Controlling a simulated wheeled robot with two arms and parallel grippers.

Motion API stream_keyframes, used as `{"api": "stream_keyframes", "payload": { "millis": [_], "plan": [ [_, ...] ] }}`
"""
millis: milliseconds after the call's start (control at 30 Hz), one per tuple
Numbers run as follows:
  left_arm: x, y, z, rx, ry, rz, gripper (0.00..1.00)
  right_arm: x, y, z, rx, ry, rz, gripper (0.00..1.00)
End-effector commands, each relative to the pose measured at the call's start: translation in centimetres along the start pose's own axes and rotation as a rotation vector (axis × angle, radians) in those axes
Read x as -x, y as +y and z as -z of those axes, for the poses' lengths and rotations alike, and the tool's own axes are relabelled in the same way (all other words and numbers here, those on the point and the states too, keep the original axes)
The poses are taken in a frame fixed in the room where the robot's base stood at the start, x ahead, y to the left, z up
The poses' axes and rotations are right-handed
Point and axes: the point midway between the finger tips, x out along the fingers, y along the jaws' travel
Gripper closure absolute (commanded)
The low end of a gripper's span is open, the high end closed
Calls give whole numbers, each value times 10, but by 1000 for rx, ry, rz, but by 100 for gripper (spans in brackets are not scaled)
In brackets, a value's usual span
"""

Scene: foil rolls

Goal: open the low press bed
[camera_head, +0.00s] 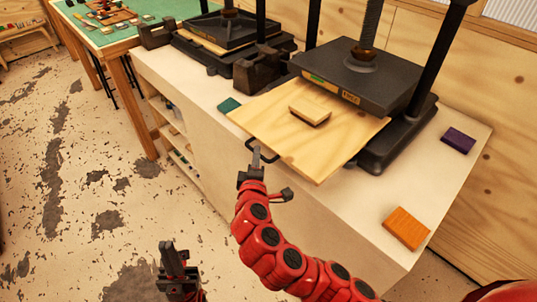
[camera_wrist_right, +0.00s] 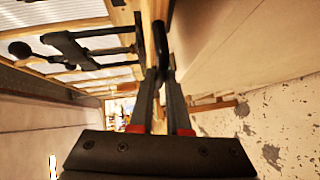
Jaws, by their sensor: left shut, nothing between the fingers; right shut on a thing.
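The pale wooden press bed (camera_head: 340,140) juts out toward me from under the black plate (camera_head: 345,78) of the nearer press. A small pale wooden block (camera_head: 310,114) lies on it. A black loop handle (camera_head: 270,158) is on its front edge. My right gripper (camera_head: 255,157) is at this handle and shut on it. In the right wrist view the fingers (camera_wrist_right: 164,85) close around the dark bar of the handle (camera_wrist_right: 161,45). My left gripper (camera_head: 168,252) is shut and empty, low over the floor, away from the bench.
A second black press (camera_head: 225,35) stands further left on the white bench (camera_head: 190,85). An orange block (camera_head: 406,228), a purple block (camera_head: 458,140) and a green block (camera_head: 229,104) lie on the bench. A green-topped table (camera_head: 105,30) stands at the back left. The floor at left is clear.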

Motion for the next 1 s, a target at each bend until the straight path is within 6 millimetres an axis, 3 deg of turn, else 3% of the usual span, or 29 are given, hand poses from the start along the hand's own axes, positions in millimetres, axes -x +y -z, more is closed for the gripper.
{"api": "stream_keyframes", "payload": {
  "millis": [567, 600, 733, 1000],
  "plan": [
    [7, 0, -1, 0, 0, 0, 100, 8, -2, 10, 0, 4, 0, 100],
    [7, 0, -1, 0, 0, 0, 100, 8, -2, 10, 0, 4, 0, 78],
    [7, 0, -1, 0, 0, 0, 100, 8, -2, 9, 0, 3, 0, 55],
    [7, 0, -1, 0, 0, 0, 100, 8, -2, 8, 0, 1, 0, 55]
  ]
}}
